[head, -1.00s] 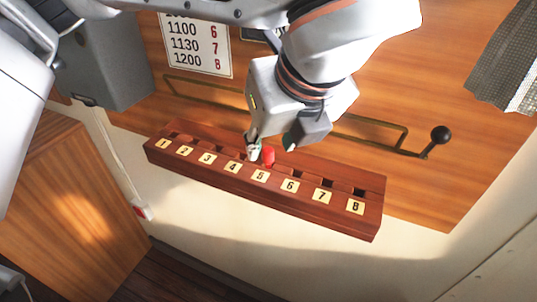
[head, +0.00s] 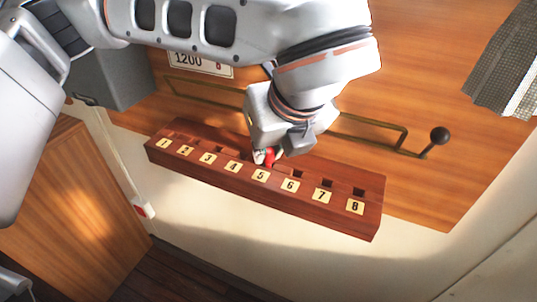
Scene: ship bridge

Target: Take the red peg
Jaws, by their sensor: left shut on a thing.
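The red peg (head: 270,155) is at the slot of the wooden rack (head: 330,217) behind label 5. The rack has numbered labels from 1 to 8 along its front. My left gripper (head: 267,155) is shut on the red peg, with its fingers around it just above the rack. The gripper and wrist hide part of the peg and the back of the rack. How deep the peg sits in its slot cannot be told.
A brass rail (head: 375,127) runs along the wooden panel behind the rack. A lever with a black knob (head: 441,135) stands at the right. A grey box (head: 110,75) and a number chart (head: 200,63) are at the upper left.

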